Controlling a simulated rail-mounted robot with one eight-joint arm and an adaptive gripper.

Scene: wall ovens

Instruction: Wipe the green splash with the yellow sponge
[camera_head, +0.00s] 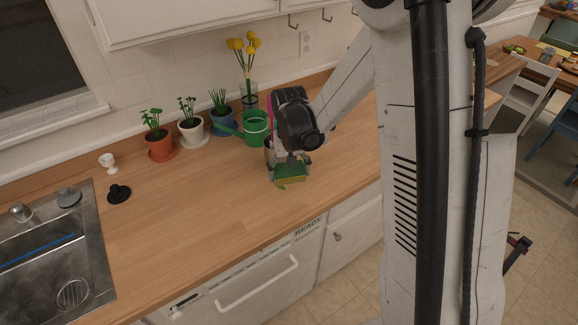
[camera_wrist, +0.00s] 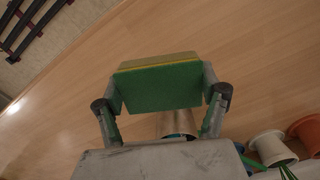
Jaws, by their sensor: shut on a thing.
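The sponge (camera_head: 290,173) has a green scouring face and a yellow layer. It is over the wooden counter, below my wrist in the head view. My gripper (camera_wrist: 162,92) is shut on it, with one finger at each short end. In the wrist view the sponge (camera_wrist: 163,88) shows its green face, with the yellow layer along the far edge. I cannot tell whether it touches the counter. I can make out no green splash on the visible counter; the patch under the sponge and gripper is hidden.
A green watering can (camera_head: 256,128), a vase of yellow flowers (camera_head: 248,92) and potted plants in terracotta (camera_head: 160,147), white (camera_head: 192,132) and blue pots line the wall. A metallic cup (camera_wrist: 178,124) is close to my gripper.

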